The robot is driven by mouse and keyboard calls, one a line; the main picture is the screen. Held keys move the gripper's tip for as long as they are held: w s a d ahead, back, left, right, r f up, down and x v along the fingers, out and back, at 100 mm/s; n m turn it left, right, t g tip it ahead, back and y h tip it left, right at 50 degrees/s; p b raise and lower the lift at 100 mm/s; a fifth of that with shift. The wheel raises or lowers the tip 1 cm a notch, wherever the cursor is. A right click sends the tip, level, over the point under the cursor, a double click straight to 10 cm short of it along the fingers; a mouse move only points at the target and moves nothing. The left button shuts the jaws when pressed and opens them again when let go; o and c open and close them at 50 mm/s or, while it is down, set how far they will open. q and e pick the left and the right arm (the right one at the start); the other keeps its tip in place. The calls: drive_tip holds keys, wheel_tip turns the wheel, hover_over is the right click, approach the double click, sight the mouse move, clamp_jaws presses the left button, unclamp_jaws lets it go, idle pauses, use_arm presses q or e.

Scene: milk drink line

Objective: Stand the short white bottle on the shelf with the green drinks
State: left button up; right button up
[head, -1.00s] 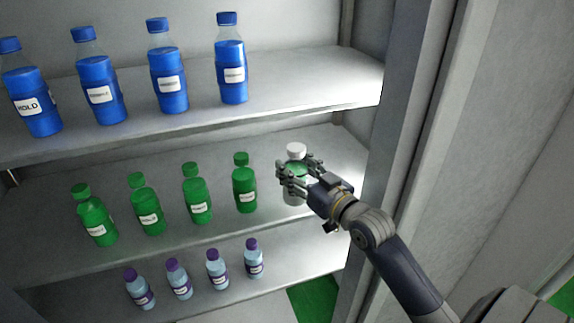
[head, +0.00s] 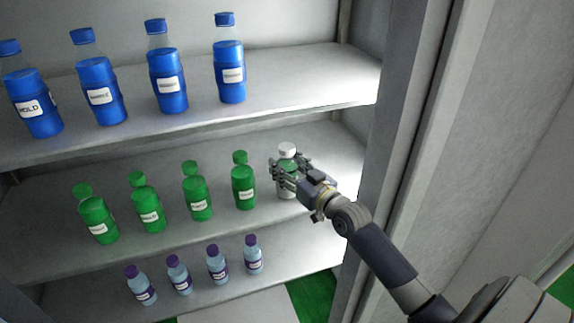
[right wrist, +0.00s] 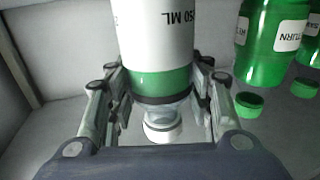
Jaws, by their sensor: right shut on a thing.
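The short white bottle (head: 287,151) has a white cap and a green band, and is upright at the right end of the middle shelf. My right gripper (head: 285,175) is shut around its body; fingers hide part of it. In the right wrist view the bottle (right wrist: 160,45) shows a "50 ML" print, between the two fingers of the gripper (right wrist: 155,100). The green drinks (head: 243,185) stand in a row on the middle shelf (head: 140,255), just left of the bottle. Whether the bottle's base touches the shelf is hard to tell. My left gripper is not in view.
Blue bottles (head: 167,80) stand on the upper shelf (head: 300,95). Small purple-capped bottles (head: 217,263) stand on the lower level. The cabinet's right side wall (head: 400,120) is close to my right arm. Some bare shelf lies right of and behind the held bottle.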

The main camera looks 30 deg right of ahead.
drive_tip(key=o, duration=1.2)
drive_tip(key=shift+o, duration=0.2)
drive_tip(key=shift+r, duration=0.1)
drive_tip(key=shift+s, duration=0.25)
drive_tip(key=s+b, duration=0.2)
drive_tip(key=s, duration=0.9)
drive_tip(key=shift+s+d, duration=0.2)
drive_tip(key=shift+s, duration=0.1)
